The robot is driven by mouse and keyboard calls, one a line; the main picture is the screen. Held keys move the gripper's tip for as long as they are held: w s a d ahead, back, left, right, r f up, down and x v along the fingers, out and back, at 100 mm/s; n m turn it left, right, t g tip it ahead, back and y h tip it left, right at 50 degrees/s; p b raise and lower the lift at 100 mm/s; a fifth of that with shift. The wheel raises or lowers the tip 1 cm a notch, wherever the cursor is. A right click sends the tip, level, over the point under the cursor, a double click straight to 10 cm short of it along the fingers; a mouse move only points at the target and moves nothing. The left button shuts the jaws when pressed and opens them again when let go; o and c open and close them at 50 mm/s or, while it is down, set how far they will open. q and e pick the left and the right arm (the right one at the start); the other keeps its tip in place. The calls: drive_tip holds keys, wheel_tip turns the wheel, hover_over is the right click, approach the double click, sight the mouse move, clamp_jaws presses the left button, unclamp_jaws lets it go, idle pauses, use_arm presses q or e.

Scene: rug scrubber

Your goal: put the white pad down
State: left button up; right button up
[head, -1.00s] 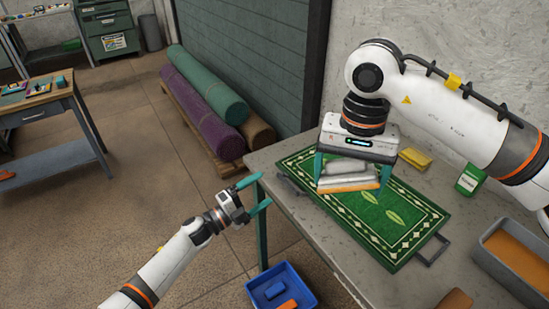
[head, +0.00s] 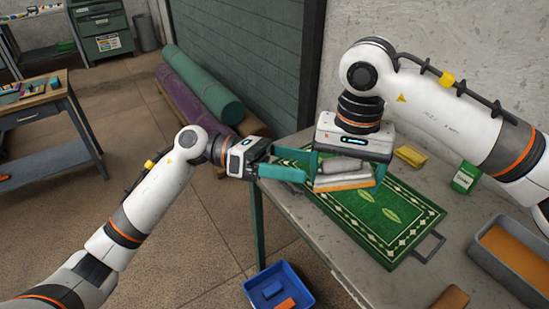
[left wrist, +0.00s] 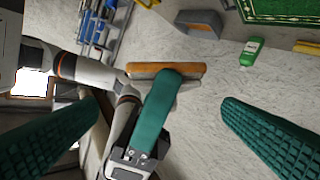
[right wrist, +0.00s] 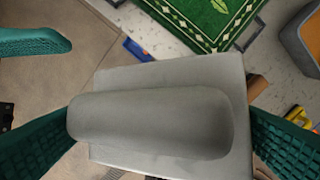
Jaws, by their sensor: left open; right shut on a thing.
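The white pad (head: 343,184) is a pale block with a rounded grey handle on top and an orange-brown layer along its edge. My right gripper (head: 347,172) is shut on it, with one teal finger at each end. It hangs over the left part of the green rug (head: 400,213); the gap below is hard to judge. In the right wrist view the pad's grey handle and back (right wrist: 150,122) fill the middle. My left gripper (head: 297,163) is open and empty, just left of the pad. In the left wrist view its fingers are wide apart (left wrist: 160,135).
The rug lies on a grey table (head: 330,250). A yellow sponge (head: 411,156), a green bottle (head: 466,178) and a grey tray (head: 485,255) with orange-brown contents stand right of it. A blue bin (head: 260,298) is on the floor below the table's left edge.

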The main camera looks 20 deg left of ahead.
sight(342, 172)
use_arm(q)
drive_tip(key=d, duration=0.8)
drive_tip(key=shift+w, duration=0.1)
drive_tip(key=c, duration=1.1)
use_arm(e)
drive_tip(key=o, duration=1.5)
